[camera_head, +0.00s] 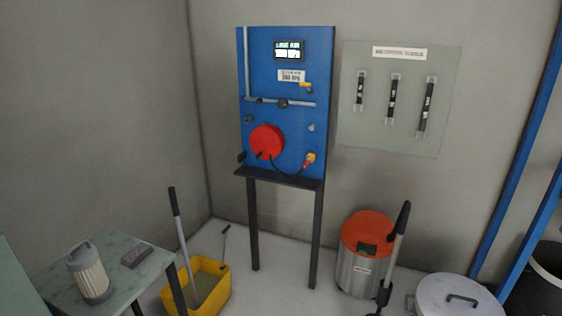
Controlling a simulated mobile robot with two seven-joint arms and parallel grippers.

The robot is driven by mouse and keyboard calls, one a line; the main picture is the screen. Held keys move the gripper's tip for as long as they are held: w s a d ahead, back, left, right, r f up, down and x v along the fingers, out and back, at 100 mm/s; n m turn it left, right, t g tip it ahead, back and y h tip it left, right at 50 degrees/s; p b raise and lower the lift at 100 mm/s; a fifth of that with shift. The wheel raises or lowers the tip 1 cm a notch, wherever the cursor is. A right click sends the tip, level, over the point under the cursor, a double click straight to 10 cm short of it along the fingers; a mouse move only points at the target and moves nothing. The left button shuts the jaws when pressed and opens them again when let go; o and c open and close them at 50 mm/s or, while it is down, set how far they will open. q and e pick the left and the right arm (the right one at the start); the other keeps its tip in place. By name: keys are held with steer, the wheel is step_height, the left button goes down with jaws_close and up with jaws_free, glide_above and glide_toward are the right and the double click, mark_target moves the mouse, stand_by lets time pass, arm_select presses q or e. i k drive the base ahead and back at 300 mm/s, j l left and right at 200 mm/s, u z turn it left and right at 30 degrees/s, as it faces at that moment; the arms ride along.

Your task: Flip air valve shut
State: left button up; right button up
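A blue air panel (262,75) stands on dark legs against the back wall. A grey pipe (247,60) runs down its left side and turns right across it, with a dark round fitting (283,103) on it. A small yellow lever (306,85) sits above the pipe's right end and lies roughly level. Lower right is a yellow and red fitting (310,159), joined by a dark hose to a red round reel (266,141). I cannot tell for certain which part is the air valve. Neither of my grippers is in view.
A dark shelf (300,181) juts out below the panel. A yellow mop bucket (212,303) stands front left, beside a table (118,250) holding a ribbed canister (89,275). An orange-topped metal drum (357,272) stands right. A tool board (400,140) hangs right of the panel.

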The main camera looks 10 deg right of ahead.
mark_target(259, 101)
steer(key=i+l+z, duration=0.1)
steer(key=i+l, duration=0.15)
steer(key=i, duration=0.6)
steer(key=i+l, duration=0.15)
steer(key=i, duration=0.7)
steer(key=i+l+z, duration=0.15)
steer(key=i, duration=0.7)
